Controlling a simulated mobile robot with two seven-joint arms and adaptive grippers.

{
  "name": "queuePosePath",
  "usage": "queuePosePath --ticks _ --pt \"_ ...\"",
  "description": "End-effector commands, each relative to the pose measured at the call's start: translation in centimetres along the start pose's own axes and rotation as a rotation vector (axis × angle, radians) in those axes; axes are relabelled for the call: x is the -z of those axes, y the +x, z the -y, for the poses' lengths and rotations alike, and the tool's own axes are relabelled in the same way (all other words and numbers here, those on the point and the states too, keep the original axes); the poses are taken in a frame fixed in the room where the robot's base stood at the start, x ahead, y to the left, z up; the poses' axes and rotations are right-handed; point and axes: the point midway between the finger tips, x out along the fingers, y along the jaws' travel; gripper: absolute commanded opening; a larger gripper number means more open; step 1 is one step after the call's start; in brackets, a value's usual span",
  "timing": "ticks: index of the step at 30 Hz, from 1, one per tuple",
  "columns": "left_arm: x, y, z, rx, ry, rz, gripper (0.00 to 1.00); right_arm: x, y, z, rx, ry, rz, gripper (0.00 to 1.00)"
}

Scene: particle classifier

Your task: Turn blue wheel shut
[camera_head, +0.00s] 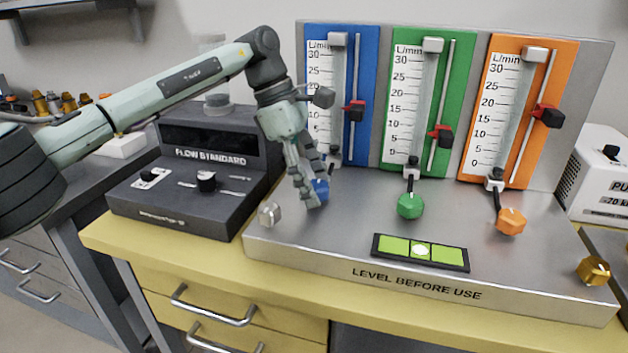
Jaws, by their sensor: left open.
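The blue wheel (321,189) is a small blue knob on the metal base, below the blue flow meter panel (369,62). My left gripper (318,190) points down at the blue wheel with its fingers open, one in front of the wheel and one behind it. The fingers cover part of the wheel. I cannot tell whether they touch it. The red pointer (354,111) on the blue panel stands near the middle of its scale. My right gripper is not in view.
A green wheel (410,206) and an orange wheel (510,221) stand to the right on the same metal base (340,230). A silver knob (269,214) is just left of my gripper. The dark Flow Standard box (180,215) stands at the left.

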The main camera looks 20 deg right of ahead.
Motion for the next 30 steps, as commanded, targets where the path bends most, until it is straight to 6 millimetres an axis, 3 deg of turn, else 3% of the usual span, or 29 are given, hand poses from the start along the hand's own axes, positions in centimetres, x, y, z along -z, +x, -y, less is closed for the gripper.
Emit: queuePosePath --ticks 5,15,21,30 --pt "0.0 -1.0 -0.1 -0.003 -0.001 0.000 0.57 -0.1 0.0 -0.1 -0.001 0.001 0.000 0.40" --pt "0.0 -7.8 -0.1 -0.004 -0.002 -0.001 0.57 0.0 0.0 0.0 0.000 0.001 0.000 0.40" --pt "0.0 -10.9 -0.1 -0.002 -0.001 0.000 0.57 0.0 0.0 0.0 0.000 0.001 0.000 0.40" --pt "0.0 -12.0 0.0 0.000 0.001 0.001 0.57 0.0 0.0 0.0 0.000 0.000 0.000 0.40"
